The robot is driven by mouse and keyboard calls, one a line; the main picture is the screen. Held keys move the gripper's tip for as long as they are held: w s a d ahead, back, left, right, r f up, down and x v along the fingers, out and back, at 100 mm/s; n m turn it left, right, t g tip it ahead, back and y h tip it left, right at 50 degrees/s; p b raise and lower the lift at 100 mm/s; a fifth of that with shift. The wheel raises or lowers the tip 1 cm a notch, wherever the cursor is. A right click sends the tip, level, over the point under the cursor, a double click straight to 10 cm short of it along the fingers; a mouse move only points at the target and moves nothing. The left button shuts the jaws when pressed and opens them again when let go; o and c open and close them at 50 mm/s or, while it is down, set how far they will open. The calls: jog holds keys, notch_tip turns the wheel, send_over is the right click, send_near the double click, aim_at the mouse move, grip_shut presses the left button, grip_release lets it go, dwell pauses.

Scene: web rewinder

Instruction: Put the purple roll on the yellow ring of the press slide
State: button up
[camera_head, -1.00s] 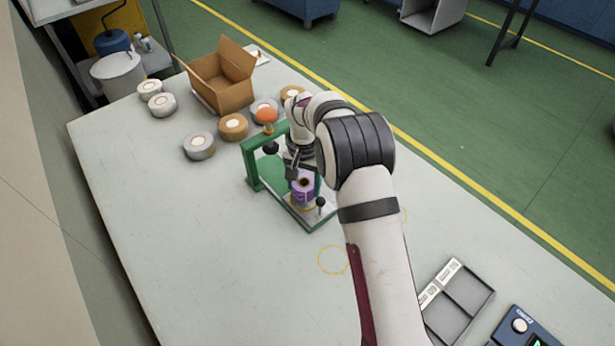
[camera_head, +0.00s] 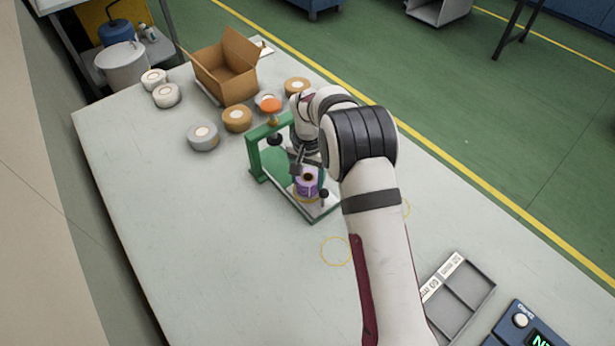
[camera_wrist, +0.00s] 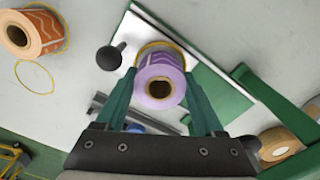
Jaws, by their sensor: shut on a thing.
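The purple roll (camera_head: 307,183) has a dark brown core and is at the front of the green-framed press (camera_head: 256,160). In the wrist view the purple roll (camera_wrist: 160,82) is between the two green fingers of my gripper (camera_wrist: 160,92), which are shut on it. A yellow ring (camera_wrist: 158,48) on the pale press slide (camera_wrist: 190,68) shows as an arc just beyond the roll. The roll covers most of the ring. I cannot tell whether the roll touches the slide. A black knob (camera_wrist: 109,57) stands beside the ring.
Several tape rolls (camera_head: 203,137) and an open cardboard box (camera_head: 226,68) are behind the press. An orange-patterned roll (camera_wrist: 32,33) is at the upper left of the wrist view. A grey tray (camera_head: 458,297) and a blue device (camera_head: 525,330) are at the front right.

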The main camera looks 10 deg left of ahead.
jog(key=shift+f, duration=0.55)
dwell(0.9)
jog(key=o, duration=1.1)
jog(key=shift+r, duration=3.75)
jog(key=shift+d, duration=0.1)
